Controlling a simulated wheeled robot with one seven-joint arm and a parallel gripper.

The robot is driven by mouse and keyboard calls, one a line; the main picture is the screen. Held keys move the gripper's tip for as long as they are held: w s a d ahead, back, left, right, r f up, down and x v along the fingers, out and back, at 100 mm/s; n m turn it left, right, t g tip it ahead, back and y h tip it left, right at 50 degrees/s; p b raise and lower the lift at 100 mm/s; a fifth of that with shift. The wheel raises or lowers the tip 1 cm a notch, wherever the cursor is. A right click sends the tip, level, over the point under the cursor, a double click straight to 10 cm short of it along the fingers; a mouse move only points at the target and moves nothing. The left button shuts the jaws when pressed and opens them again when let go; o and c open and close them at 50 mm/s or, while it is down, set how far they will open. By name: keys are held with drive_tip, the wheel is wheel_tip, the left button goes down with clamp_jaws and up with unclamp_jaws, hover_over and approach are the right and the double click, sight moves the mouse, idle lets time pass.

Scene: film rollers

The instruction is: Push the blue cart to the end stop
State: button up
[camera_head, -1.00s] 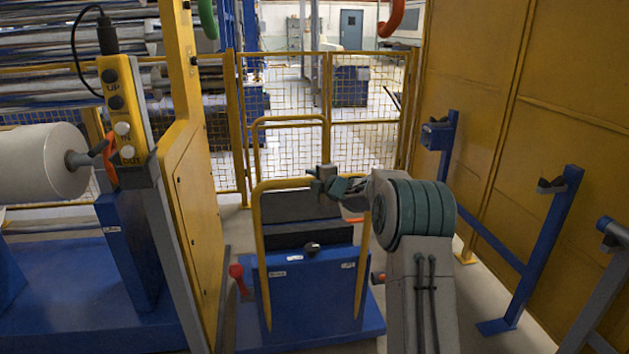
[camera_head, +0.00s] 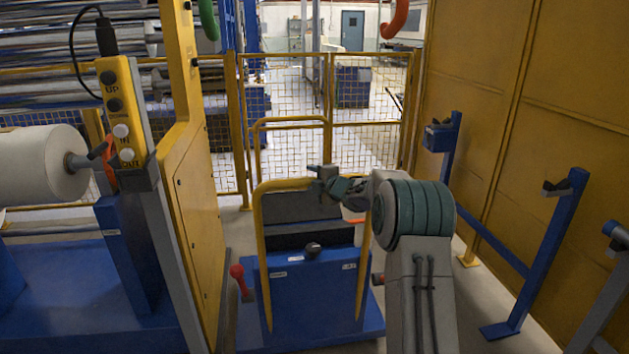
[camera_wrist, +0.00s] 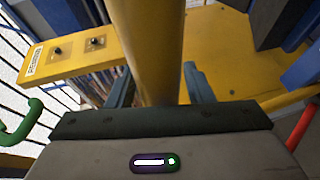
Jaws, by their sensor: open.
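The blue cart (camera_head: 310,299) stands on the floor ahead of me, with a yellow tubular handle frame (camera_head: 262,235) rising from it. My gripper (camera_head: 322,180) is at the top bar of that frame, seen end-on in the head view. In the wrist view a yellow bar (camera_wrist: 146,45) passes between the two open fingers of my gripper (camera_wrist: 160,85). The fingers stand apart on either side of the bar. Whether they touch it I cannot tell. The cart's far side is hidden, and I cannot make out an end stop.
A yellow mesh fence (camera_head: 365,100) stands beyond the cart. A yellow machine panel (camera_head: 188,225) is close on the left, with a button box (camera_head: 121,115). Blue stands (camera_head: 545,255) line the yellow wall (camera_head: 570,110) on the right. Some floor is clear between cart and stands.

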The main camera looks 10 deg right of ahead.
drive_tip(key=v, duration=1.3)
drive_tip(key=shift+s+d+b, duration=0.2)
drive_tip(key=shift+s+b, duration=0.15)
drive_tip(key=shift+b, duration=0.05)
drive_tip(key=shift+r, duration=0.15)
drive_tip(key=s+r+m+g+h+p, duration=0.4)
drive_tip(key=s+r+m+h+p, duration=0.35)
drive_tip(key=s+m, duration=0.5)
drive_tip(key=s+a+f+m+g+y+p, duration=0.1)
drive_tip(key=s+a+m+g, duration=0.3)
drive_tip(key=s, duration=1)
drive_tip(key=s+a+m+g+y+p, duration=0.1)
drive_tip(key=s+a+m+g+p, duration=0.3)
drive_tip(key=s, duration=1)
drive_tip(key=shift+s+a+f+m, duration=0.35)
drive_tip(key=shift+a+f+m, duration=0.1)
drive_tip(key=shift+a, duration=0.15)
